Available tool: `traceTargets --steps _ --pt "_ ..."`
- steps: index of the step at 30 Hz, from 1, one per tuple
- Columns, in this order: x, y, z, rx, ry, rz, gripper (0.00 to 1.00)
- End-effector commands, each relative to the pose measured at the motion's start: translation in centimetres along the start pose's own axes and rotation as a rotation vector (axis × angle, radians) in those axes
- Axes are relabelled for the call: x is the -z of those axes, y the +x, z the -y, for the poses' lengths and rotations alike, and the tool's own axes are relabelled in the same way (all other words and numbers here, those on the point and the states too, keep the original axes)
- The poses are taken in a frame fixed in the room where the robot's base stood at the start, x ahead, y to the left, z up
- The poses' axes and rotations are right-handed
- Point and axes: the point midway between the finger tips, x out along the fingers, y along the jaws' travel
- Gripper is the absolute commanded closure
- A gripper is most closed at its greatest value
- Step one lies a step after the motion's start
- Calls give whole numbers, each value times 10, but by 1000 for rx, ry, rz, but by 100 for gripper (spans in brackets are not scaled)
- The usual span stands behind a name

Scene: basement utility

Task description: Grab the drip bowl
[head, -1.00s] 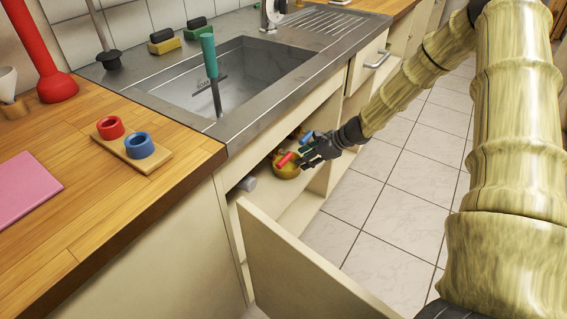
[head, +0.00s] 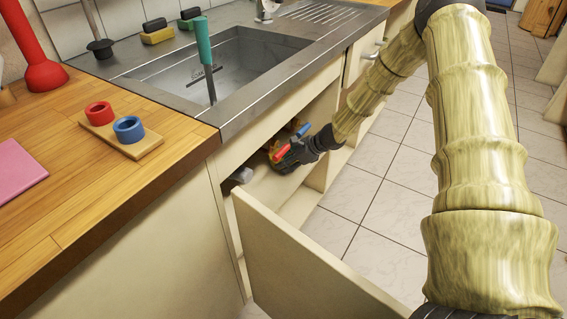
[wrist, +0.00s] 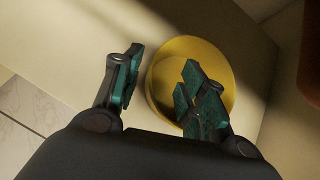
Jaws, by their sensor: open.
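The drip bowl (wrist: 213,58) is a round yellow bowl, seen from above in the wrist view on a pale surface. My gripper (wrist: 162,88) is open, with one teal-padded finger just outside the bowl's left side and the other over the bowl's inside. The bowl's left rim lies between the fingers in the picture; I cannot tell how deep they reach. In the head view my gripper (head: 286,160) is inside the open cabinet under the sink and mostly hides the bowl.
A red handle (head: 283,154) and a blue handle (head: 304,130) sit close to my gripper. A whitish object (head: 242,174) lies at the cabinet's left side. The open cabinet door (head: 300,255) stands in front. The sink counter (head: 245,110) is above.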

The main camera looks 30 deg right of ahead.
Motion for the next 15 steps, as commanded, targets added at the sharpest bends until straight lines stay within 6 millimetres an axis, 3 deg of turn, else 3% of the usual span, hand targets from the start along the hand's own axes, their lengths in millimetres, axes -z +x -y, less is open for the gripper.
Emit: traceTargets --steps 6,13,15 --pt "0 0 0 0 0 0 59" --pt "0 0 0 0 0 0 100" --pt "0 0 0 0 0 0 100"
